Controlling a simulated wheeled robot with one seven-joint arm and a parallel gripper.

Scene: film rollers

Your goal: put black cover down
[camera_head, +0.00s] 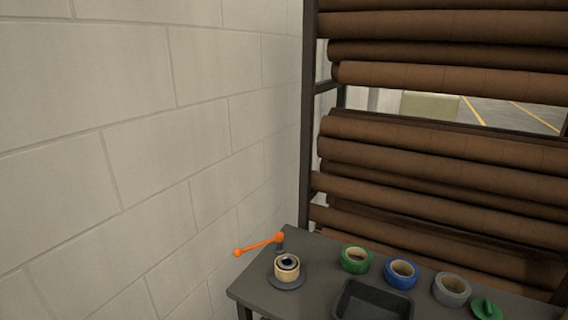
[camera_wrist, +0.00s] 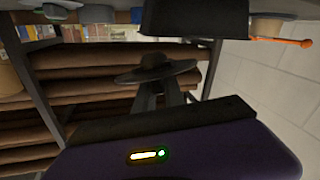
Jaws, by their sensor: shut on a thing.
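The black cover (camera_wrist: 156,73), a dark disc with a raised middle and wide brim, is in the wrist view. My gripper (camera_wrist: 158,88) is shut on it, with the fingers meeting it at the brim side facing the camera. The cover is in the air, apart from the table. My gripper and the held cover do not show in the head view.
A black tray (camera_head: 346,304) is at the table's front. Behind and right of it are a green tape roll (camera_head: 355,260), a blue one (camera_head: 401,274), a grey one (camera_head: 451,289) and a green cover (camera_head: 487,309). A rack of brown rolls (camera_head: 430,150) stands behind; a block wall (camera_head: 120,160) is left.

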